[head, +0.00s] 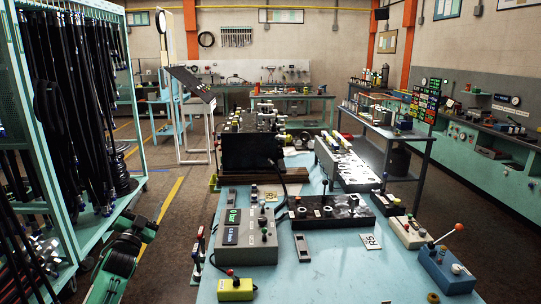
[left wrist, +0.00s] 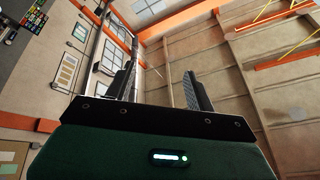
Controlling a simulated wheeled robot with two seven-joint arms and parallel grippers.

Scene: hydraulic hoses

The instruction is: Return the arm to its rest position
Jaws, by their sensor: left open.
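My left arm (head: 122,256) shows at the lower left of the head view, in the gap between the hose rack and the blue table. It is clear of both in the picture. My left gripper (left wrist: 158,80) in the left wrist view has its two dark fingers apart with nothing between them. Behind the fingers are only the wall, windows and ceiling beams, so the gripper points upward. My right arm and gripper are not in view.
A teal rack (head: 60,195) of black hoses stands close on the left. The blue table (head: 330,262) in front holds control boxes, including a grey one (head: 250,235) and a yellow button box (head: 236,289). Open floor (head: 180,235) lies between rack and table.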

